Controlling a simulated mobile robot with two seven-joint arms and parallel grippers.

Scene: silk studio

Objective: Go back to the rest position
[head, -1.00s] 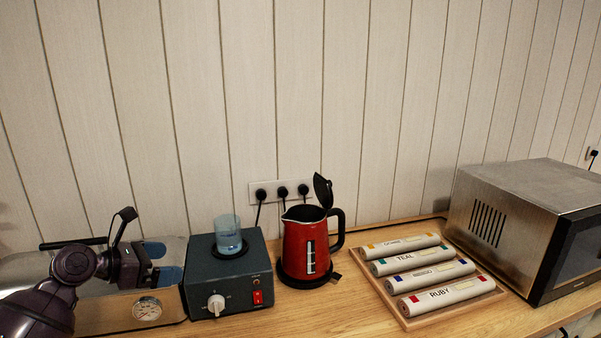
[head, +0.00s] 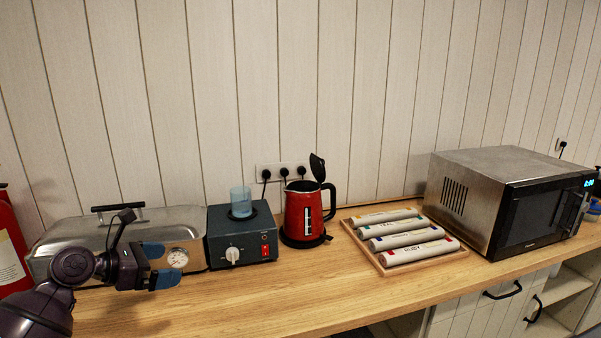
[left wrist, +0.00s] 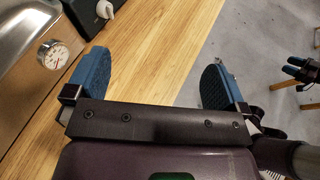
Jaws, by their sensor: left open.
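My left gripper (head: 158,265) is at the left in the head view, in front of the metal steamer box with a dial. Its two blue finger pads are spread apart with nothing between them. The left wrist view shows the same open gripper (left wrist: 150,85), with the wooden counter (left wrist: 150,70) between and beyond the pads. My right gripper does not show in the head view.
The steamer box (head: 60,245) stands left of a dark heater box (head: 222,247) holding a blue beaker (head: 241,203). A red kettle (head: 297,215) with raised lid, a wooden tray (head: 395,271) of labelled rolls and a microwave (head: 470,205) follow rightward. The front counter is clear.

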